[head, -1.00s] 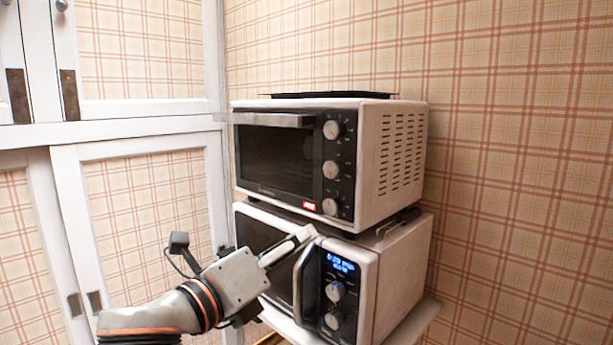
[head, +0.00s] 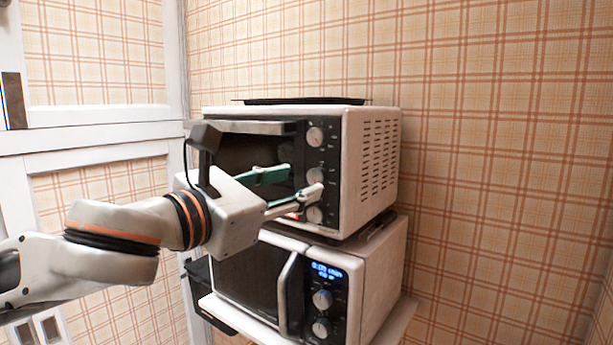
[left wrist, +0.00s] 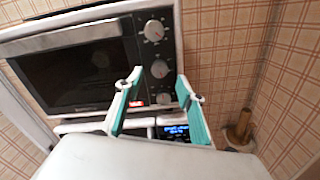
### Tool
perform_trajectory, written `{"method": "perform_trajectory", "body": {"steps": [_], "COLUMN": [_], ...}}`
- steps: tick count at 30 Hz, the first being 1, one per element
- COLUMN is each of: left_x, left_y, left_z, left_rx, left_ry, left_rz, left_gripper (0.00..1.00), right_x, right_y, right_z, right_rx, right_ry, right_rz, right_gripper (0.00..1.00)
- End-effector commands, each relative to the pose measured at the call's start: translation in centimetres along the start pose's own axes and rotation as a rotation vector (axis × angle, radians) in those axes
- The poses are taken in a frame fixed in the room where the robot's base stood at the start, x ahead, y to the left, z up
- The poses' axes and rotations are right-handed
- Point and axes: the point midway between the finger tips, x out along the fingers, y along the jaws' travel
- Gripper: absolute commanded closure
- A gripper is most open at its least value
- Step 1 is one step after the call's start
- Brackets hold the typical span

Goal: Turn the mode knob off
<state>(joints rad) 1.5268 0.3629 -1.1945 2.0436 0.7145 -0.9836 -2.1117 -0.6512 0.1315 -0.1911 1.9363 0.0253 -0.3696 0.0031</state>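The toaster oven (head: 352,119) stands on top of the microwave, with three round knobs in a column on its black panel. The top knob (head: 315,136), middle knob (head: 314,174) and bottom knob (head: 314,214) show in the head view; I cannot read which is the mode knob. My left gripper (head: 302,181) is open in front of the panel, near the middle and lower knobs. In the left wrist view, the middle knob (left wrist: 160,69) appears between the spread green-padded fingers (left wrist: 158,84), with nothing held. The bottom knob (left wrist: 164,99) shows lower between them. My right gripper is out of view.
The microwave (head: 377,283) below has a blue lit display, two knobs and a protruding door handle (head: 290,290). A dark tray (head: 303,101) lies on the oven. White cabinet doors are at the left, and plaid wall is behind. A brown wooden object (left wrist: 240,130) shows in the wrist view.

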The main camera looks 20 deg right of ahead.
Motion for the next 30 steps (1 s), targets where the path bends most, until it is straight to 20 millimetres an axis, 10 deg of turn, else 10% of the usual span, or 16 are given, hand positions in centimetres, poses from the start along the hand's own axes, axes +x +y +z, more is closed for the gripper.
{"method": "perform_trajectory", "body": {"steps": [9,20,25,30], "left_x": [4.1,4.7,4.6,4.6], "left_y": [0.0,0.0,0.0,0.0], "left_z": [0.1,0.0,0.0,0.0], "left_rx": [-0.002,-0.001,-0.001,-0.003], "left_ry": [0.0,-0.001,-0.001,-0.001], "left_rz": [0.001,0.001,0.001,0.001], "left_gripper": [0.62,0.62,1.0,1.0], "right_x": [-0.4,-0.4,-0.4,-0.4], "right_y": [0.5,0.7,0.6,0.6], "right_z": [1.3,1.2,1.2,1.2], "right_rx": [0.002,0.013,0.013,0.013], "right_ry": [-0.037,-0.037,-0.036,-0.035], "right_rz": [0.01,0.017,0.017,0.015], "right_gripper": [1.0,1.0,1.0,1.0]}}
